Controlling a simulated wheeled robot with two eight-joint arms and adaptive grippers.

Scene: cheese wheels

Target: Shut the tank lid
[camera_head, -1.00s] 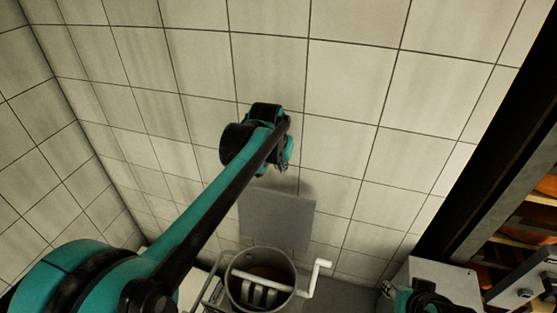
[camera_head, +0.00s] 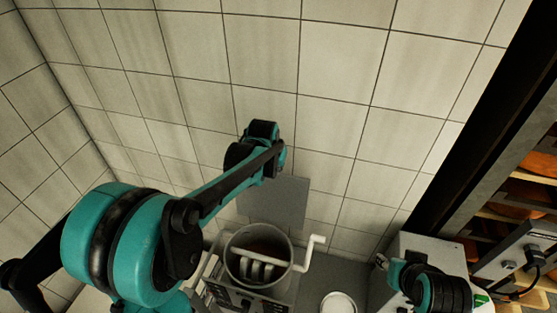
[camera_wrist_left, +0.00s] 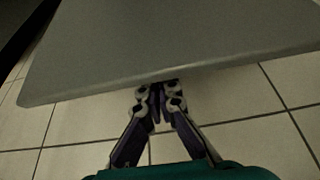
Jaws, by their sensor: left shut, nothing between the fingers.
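The tank (camera_head: 232,270) is a round grey metal vessel with paddles inside, open at the top, low in the middle of the head view. Its lid (camera_head: 290,203) is a flat grey square panel, standing raised behind the opening. My left arm reaches over the tank, its wrist just above the lid's upper left; the fingers are hidden in the head view. In the left wrist view my left gripper (camera_wrist_left: 160,88) is shut and empty, its tips at the edge of the lid (camera_wrist_left: 180,45); I cannot tell whether they touch. My right gripper (camera_head: 382,262) is small and dark at lower right.
A white crank handle (camera_head: 310,250) sticks out at the tank's right. A white round item (camera_head: 338,303) lies to its right. A pale cabinet (camera_head: 415,247) stands under my right arm, beside shelves with orange wheels (camera_head: 540,165). A tiled wall (camera_head: 340,120) closes the back.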

